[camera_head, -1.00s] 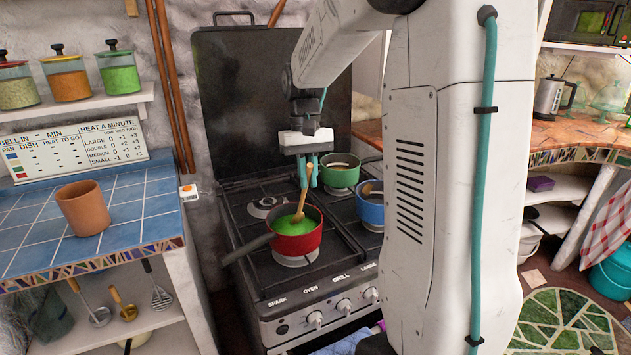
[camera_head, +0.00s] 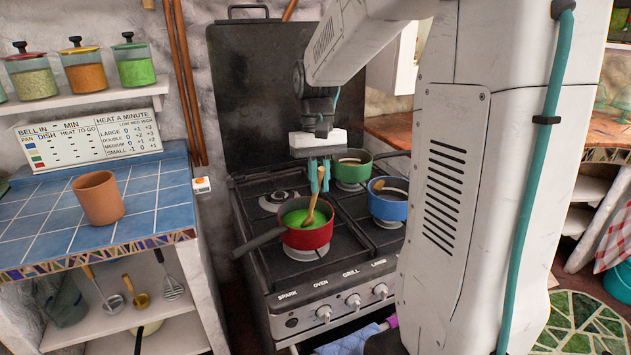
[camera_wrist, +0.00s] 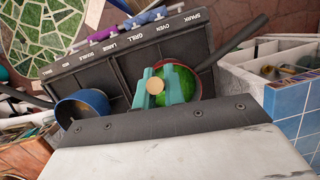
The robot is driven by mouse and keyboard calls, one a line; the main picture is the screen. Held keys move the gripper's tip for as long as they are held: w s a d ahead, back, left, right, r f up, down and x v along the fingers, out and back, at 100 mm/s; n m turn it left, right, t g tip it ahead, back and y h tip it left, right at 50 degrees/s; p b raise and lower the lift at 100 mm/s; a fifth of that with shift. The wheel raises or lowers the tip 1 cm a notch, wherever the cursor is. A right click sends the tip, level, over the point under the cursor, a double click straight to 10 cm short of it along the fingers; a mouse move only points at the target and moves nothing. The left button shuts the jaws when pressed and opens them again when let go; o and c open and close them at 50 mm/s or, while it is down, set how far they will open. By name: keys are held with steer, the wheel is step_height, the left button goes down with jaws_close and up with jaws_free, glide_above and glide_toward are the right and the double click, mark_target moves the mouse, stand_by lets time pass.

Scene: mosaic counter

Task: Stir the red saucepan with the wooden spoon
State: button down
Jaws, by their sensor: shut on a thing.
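The red saucepan (camera_head: 308,238) holds green contents and sits on the front left burner, its dark handle pointing left toward the counter. It also shows in the wrist view (camera_wrist: 197,82). My gripper (camera_head: 319,176) is above it, pointing down, with its teal fingers shut on the wooden spoon (camera_head: 314,203). The spoon's round handle end (camera_wrist: 155,86) shows between the fingers in the wrist view. The spoon leans, its lower end in the green contents. Its bowl is partly hidden there.
A blue pan (camera_head: 388,207) and a green pan (camera_head: 351,175) stand on the stove (camera_head: 345,262) right of and behind the red one. A terracotta cup (camera_head: 98,198) is on the blue tiled counter (camera_head: 150,206). Ladles and a whisk hang below the counter.

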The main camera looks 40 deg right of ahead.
steer(key=shift+w+d, duration=0.2)
steer(key=shift+w, duration=0.4)
steer(key=shift+r, duration=0.1)
